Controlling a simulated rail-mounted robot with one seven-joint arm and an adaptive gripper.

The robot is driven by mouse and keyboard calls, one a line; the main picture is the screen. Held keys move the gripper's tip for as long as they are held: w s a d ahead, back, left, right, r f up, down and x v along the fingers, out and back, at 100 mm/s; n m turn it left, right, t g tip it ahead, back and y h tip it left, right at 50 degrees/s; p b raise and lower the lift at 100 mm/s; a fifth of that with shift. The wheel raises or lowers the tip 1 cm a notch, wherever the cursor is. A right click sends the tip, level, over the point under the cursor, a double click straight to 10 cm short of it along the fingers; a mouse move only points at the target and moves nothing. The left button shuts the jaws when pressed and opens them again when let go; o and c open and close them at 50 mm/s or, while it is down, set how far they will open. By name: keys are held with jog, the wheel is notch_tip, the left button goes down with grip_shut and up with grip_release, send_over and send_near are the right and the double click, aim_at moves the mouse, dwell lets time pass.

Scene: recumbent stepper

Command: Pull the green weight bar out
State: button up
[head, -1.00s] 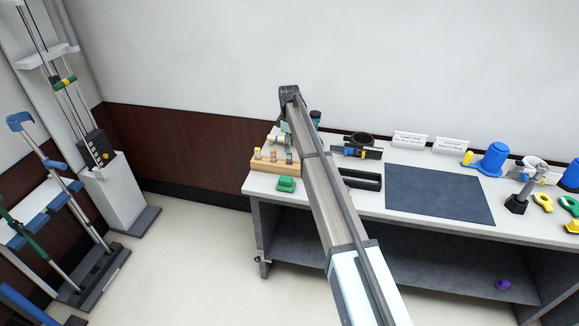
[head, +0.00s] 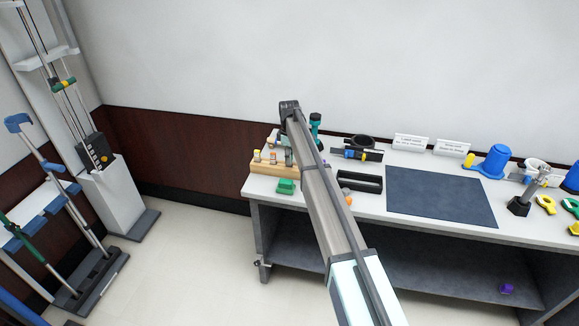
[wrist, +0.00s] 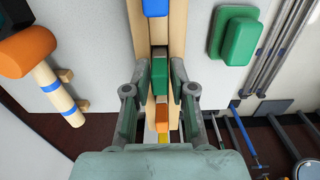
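A green block (wrist: 159,75) sits in a row between two wooden strips of a rack in the wrist view, with blue, orange and yellow pieces along the same row. My gripper (wrist: 159,92) is open, with one finger on each side of this row near the green block. I cannot tell whether the fingers touch it. In the head view my arm hides the gripper and part of the wooden rack (head: 262,169). Another green block (head: 286,187) lies apart in front of the rack; it also shows in the wrist view (wrist: 236,38). I cannot tell which green piece is the weight bar.
A black tray (head: 362,182) and a dark mat (head: 438,196) lie to the right on the table. A dark green upright object (head: 315,128) stands near the rack. A blue-banded rod with an orange end (wrist: 50,82) lies left of the gripper. A cable machine (head: 98,152) stands at left.

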grip_shut()
jog(key=shift+r+p, duration=0.45)
jog(key=shift+r, duration=0.75)
dwell(0.8)
jog(key=shift+r+p, duration=0.8)
jog(key=shift+r, duration=1.5)
jog(key=shift+r, duration=0.15)
jog(key=shift+r+p, duration=0.55)
jog(key=shift+r, duration=0.8)
